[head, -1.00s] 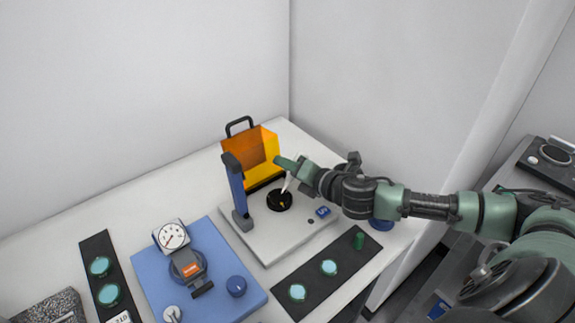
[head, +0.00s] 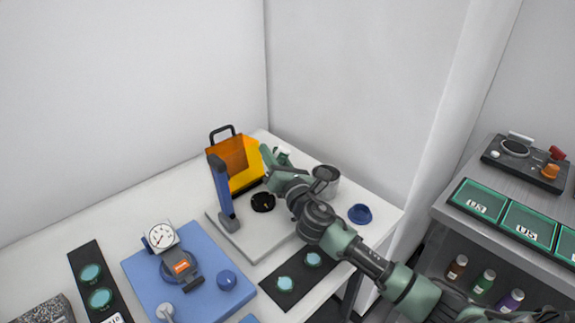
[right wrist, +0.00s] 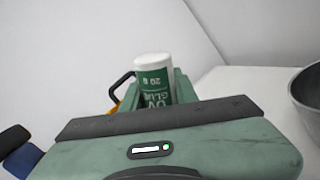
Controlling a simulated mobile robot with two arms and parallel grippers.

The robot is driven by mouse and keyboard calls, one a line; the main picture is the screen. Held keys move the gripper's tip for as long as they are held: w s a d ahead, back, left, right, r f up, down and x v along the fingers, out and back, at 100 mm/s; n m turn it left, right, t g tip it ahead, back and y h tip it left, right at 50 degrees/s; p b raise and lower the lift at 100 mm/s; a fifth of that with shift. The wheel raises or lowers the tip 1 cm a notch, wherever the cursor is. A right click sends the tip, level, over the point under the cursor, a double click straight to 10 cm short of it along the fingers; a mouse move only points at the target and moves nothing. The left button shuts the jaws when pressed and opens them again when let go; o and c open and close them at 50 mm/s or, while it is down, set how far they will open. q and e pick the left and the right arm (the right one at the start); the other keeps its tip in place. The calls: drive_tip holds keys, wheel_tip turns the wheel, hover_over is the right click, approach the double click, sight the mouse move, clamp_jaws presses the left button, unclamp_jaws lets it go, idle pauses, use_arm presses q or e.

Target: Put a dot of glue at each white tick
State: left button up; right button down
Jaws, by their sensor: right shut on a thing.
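The glue bottle (right wrist: 153,80), white with a green "UV GLUE 20 g" label, stands up between my right gripper's fingers in the right wrist view. My right gripper (head: 274,160) is shut on it, above the back right of the pale instrument base (head: 245,240); only a little of the bottle (head: 283,155) shows beside the fingers in the head view. The round black mount (head: 263,202) sits on that base, left of and below the gripper. Its white ticks are too small to make out, and the bottle's tip is hidden. My left gripper is not in view.
An orange shield (head: 228,157) and a blue post (head: 221,187) stand close left of the gripper. A grey cup (head: 327,181) and a blue dish (head: 360,214) are to the right. A dial gauge (head: 160,237) stands on a blue plate (head: 140,270) at front left.

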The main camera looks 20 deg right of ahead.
drive_tip(key=shift+s+d+h, duration=0.1)
drive_tip(key=shift+h, duration=0.3)
wheel_tip(320, 180, down, 4)
drive_tip(key=b, duration=0.4)
drive_tip(key=shift+f+b, duration=0.35)
drive_tip(key=shift+f+b, duration=0.3)
drive_tip(key=shift+f, duration=0.2)
idle(0.7)
idle(1.1)
wheel_tip(320, 180, up, 4)
drive_tip(key=p, duration=0.3)
drive_tip(key=shift+f, duration=0.2)
drive_tip(key=shift+t, duration=0.3)
